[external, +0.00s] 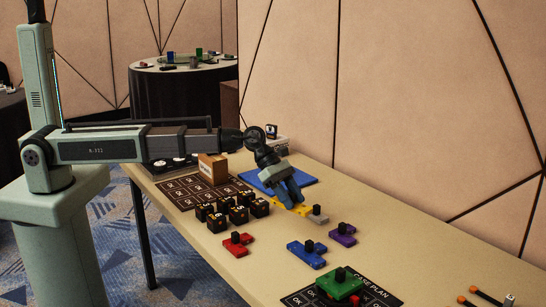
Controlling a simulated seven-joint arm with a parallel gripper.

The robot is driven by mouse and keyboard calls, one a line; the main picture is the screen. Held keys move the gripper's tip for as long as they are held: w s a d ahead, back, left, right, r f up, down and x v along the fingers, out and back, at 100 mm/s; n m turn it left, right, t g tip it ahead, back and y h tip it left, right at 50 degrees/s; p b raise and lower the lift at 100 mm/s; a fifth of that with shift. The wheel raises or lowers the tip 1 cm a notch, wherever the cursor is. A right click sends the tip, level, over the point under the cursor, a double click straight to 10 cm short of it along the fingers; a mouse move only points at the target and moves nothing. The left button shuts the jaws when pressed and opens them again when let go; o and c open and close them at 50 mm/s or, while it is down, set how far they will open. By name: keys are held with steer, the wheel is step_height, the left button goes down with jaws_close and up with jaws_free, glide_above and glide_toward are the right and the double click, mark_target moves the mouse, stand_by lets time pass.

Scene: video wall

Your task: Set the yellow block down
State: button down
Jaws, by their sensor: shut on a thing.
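The yellow block (304,210) is at the fingertips of my gripper (291,201), low over the beige table by the front corner of the blue mat. My gripper points down and is shut on the yellow block; its blue-grey fingers hide the block's middle. I cannot tell whether the block touches the table.
A grey block (318,216) is close to the right of the yellow block. Purple (342,236), blue (307,254) and red (237,244) blocks lie nearer. Several black cubes (238,214) stand left. A green block (340,284) is on the dark case-plan mat (378,295). The blue mat (301,178) lies behind.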

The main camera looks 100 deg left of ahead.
steer(key=a, duration=0.6)
steer(key=s+d+m+g+h, duration=0.1)
steer(key=m, duration=0.2)
steer(key=s+d+m+g+h, duration=0.1)
steer(key=d+m+g+h, duration=0.1)
steer(key=shift+s+d+r+m, duration=0.1)
steer(key=shift+s+m, duration=0.1)
steer(key=shift+m, duration=0.2)
steer(key=shift+s+d+m+g, duration=0.1)
steer(key=shift+s+m+g, duration=0.25)
steer(key=shift+m+g, duration=0.15)
steer(key=shift+h, duration=0.3)
steer(key=shift+f, duration=5.05)
steer(key=shift+f, duration=0.1)
steer(key=c, duration=0.6)
jaws_free()
steer(key=shift+c, duration=0.2)
